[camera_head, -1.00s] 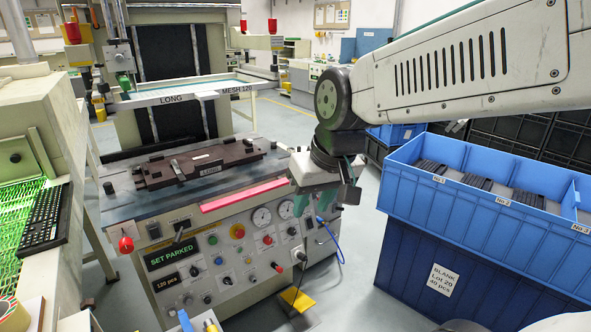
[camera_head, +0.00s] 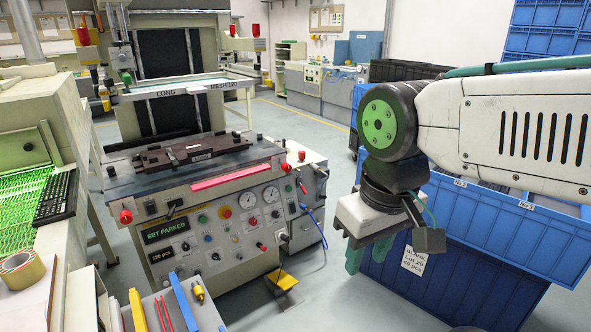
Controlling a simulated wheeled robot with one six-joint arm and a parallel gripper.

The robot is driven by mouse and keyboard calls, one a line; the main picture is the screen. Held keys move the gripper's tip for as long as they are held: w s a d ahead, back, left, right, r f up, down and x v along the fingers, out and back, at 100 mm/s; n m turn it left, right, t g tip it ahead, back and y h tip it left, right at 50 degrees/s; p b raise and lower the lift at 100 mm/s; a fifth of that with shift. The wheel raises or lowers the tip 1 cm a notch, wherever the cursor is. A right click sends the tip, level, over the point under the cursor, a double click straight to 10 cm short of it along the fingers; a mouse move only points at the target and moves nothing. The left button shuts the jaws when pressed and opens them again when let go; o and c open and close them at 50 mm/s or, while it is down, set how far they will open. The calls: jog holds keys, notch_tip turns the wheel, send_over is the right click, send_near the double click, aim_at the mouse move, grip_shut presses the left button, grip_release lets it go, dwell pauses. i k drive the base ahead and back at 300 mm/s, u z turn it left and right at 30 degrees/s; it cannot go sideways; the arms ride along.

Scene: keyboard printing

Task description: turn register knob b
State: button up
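The printing machine (camera_head: 213,222) stands left of centre with its control panel facing me. A red knob (camera_head: 126,217) sits at the left front corner of its bed. More red knobs show at the right end, one on top (camera_head: 301,155) and one on the side (camera_head: 286,167). No letter is readable on any of them, so I cannot tell which is knob B. My gripper (camera_head: 368,257) hangs to the right of the machine, apart from it, pointing down.
Blue crates (camera_head: 463,260) stand close behind and right of my gripper. A yellow pedal (camera_head: 283,279) and a blue hose (camera_head: 314,224) are by the machine's right foot. Tools lie on a bench (camera_head: 180,305) at the lower left.

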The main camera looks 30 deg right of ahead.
aim_at(286, 167)
jog(key=z, duration=0.7)
jog(key=i, duration=1.3)
jog(key=u, duration=0.35)
